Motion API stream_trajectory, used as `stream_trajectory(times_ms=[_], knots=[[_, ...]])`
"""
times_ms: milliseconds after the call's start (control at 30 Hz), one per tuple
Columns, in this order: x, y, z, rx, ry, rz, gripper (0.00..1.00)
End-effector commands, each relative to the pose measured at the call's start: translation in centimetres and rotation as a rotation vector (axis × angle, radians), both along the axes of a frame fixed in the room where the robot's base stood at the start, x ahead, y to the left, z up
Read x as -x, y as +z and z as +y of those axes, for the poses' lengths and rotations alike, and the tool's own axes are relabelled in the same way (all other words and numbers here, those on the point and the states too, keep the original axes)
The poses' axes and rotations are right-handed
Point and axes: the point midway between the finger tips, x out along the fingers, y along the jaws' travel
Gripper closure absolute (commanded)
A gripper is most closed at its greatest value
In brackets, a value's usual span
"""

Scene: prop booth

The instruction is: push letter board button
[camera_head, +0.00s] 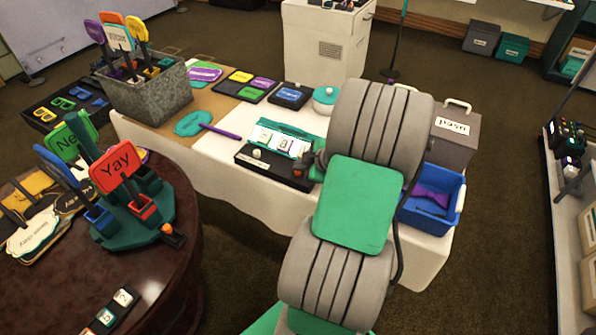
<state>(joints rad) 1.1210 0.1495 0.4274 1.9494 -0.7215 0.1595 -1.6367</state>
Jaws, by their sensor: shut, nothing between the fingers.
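The letter board (272,168) lies on the white-covered table. It has a black base, a teal top edge and white letter tiles (281,142), one reading "a". A pale round knob (257,154) sits on the left of its base. A small red-orange spot (298,172) shows near the base's right end; I cannot tell if it is a button or part of my gripper. My gripper (307,163) is at the right end of the board, shut and empty. My arm partly hides it, and whether it touches the board is unclear.
On the white-covered table (235,182) are a teal paddle sign (194,123), a teal-lidded pot (325,100), a blue bin (431,200) and a grey box (454,135). A metal bin of signs (150,95) stands at the left end. A round dark table (185,225) is nearer left.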

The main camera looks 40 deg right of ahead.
Motion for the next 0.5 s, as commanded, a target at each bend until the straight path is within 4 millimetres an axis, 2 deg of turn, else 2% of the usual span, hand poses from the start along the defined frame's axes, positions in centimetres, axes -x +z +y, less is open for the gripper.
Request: stream_trajectory(times_ms=[267,500], knots=[[0.0,0.5,0.0,0.001,0.000,-0.001,1.00],[0.0,3.2,0.0,0.002,0.000,-0.001,1.00]])
